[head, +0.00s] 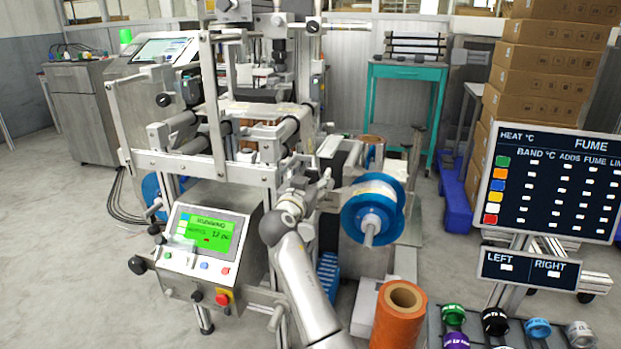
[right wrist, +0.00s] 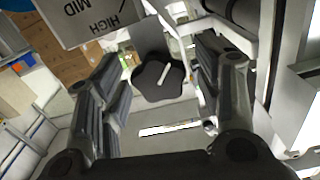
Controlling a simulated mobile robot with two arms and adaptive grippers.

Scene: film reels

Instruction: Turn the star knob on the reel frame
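The star knob (right wrist: 160,82) shows in the right wrist view as a dark, lobed knob with a white pointer line. It sits in front of a grey plate, between the two fingers in the picture. My right gripper (right wrist: 157,65) is open, one dark finger on each side of the knob, with a visible gap on both sides. I cannot tell how deep the knob lies between the fingers. In the head view my right gripper (head: 322,188) is at the reel frame (head: 345,150), left of the blue-flanged reel (head: 373,212); the knob is hidden there. My left gripper is out of view.
A panel labelled HIGH and MID (right wrist: 92,14) is beside the knob, upside down in the wrist view. A control box with a green screen (head: 210,240) stands left of my arm. An orange roll (head: 400,318) stands to the right, near a sign board (head: 548,185).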

